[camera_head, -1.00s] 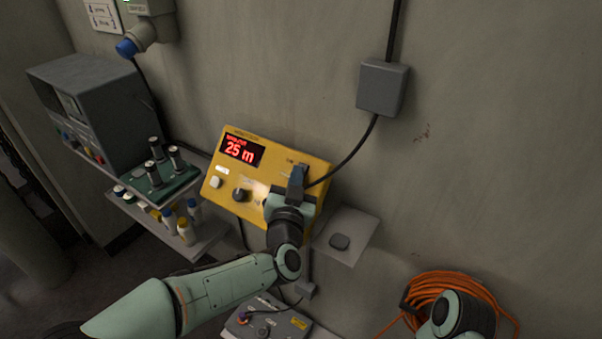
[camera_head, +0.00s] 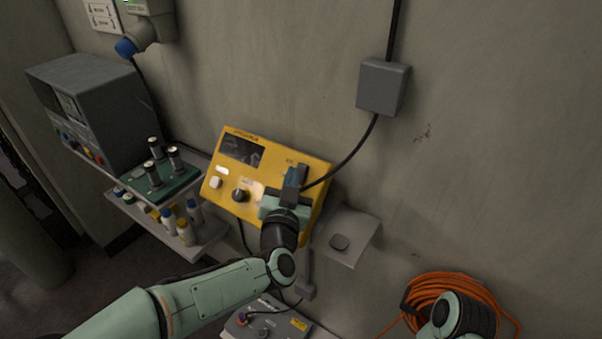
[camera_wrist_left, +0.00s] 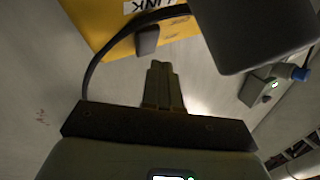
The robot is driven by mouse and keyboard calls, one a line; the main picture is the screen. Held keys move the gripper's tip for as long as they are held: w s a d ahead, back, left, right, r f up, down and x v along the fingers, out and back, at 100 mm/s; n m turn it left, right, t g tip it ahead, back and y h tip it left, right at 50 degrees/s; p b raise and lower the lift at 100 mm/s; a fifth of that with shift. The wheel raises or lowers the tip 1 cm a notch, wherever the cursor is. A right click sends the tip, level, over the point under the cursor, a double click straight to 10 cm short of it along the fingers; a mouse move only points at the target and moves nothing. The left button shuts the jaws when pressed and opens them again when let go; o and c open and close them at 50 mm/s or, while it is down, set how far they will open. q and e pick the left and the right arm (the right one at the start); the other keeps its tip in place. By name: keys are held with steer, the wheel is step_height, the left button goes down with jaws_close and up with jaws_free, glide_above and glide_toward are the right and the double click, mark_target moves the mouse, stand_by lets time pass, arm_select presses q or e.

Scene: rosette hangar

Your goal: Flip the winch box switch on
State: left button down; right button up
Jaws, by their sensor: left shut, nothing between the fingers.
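The yellow winch box (camera_head: 222,197) is fixed to the wall, and its display (camera_head: 241,151) is dark. A white button (camera_head: 215,182) and a black knob (camera_head: 240,195) show on its face. My left gripper (camera_head: 294,178) is shut and empty in front of the box's right part. I cannot make out the switch; the gripper covers part of the panel there. In the left wrist view the closed fingers (camera_wrist_left: 162,75) point toward the box edge (camera_wrist_left: 110,28), near a dark plug (camera_wrist_left: 147,40) with a cable. Touching cannot be told. My right gripper is out of view.
A grey junction box (camera_head: 383,87) sends a cable down to the winch box. A small shelf (camera_head: 355,222) is right of it. A grey instrument (camera_head: 100,105) and a green battery tray (camera_head: 160,190) stand left. An orange cable coil (camera_head: 415,290) hangs at lower right.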

arm_select(q)
steer(key=s+a+r, duration=0.2)
steer(key=shift+s+r, duration=0.1)
steer(key=shift+s, duration=0.3)
stand_by(0.4)
